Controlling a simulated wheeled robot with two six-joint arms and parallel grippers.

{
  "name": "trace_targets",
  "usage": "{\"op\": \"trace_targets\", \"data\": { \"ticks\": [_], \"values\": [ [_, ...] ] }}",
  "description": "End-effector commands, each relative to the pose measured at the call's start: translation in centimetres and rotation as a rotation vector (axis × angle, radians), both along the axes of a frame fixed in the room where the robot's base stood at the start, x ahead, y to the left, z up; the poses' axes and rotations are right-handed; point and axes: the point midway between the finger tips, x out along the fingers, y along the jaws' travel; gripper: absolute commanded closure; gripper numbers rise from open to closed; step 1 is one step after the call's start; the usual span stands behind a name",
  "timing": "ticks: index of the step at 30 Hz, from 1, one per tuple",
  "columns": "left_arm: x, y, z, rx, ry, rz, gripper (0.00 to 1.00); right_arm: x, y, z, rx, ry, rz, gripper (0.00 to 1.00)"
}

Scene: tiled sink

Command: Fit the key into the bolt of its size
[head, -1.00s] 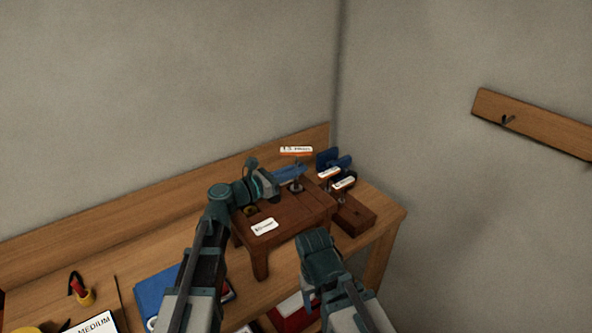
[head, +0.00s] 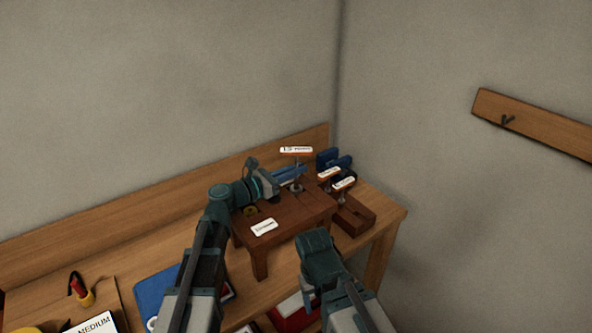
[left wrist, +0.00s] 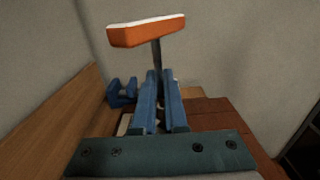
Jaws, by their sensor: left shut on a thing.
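My left gripper (head: 293,174) is shut on the shaft of a key (head: 296,150) with an orange T-handle and a white label. The key stands roughly upright over the far right part of the dark wooden bench block (head: 290,214). In the left wrist view, its orange handle (left wrist: 146,32) rises above the blue fingers (left wrist: 160,105). A grey bolt-like piece (head: 297,188) is under the key; I cannot tell whether the tip is inside it. A brassy bolt (head: 250,210) sits at the block's left. My right gripper (head: 318,262) is in front of the block; its fingers are unclear.
Two more orange-handled keys (head: 329,173) (head: 344,183) stand in a low wooden rack (head: 354,216) at the right. A blue object (head: 334,160) is behind it. A blue folder-like item (head: 155,290) and a "MEDIUM" card (head: 95,324) lie at the front left.

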Motion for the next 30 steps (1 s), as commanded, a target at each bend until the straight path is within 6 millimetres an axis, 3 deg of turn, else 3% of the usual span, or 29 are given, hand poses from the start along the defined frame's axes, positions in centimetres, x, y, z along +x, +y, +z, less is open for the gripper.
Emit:
{"op": "trace_targets", "data": {
  "ticks": [30],
  "values": [
    [0.0, 0.0, -1.9, 0.000, 0.000, 0.000, 1.00, 0.0, 0.0, -1.9, 0.000, 0.000, 0.000, 0.36]
  ]
}}
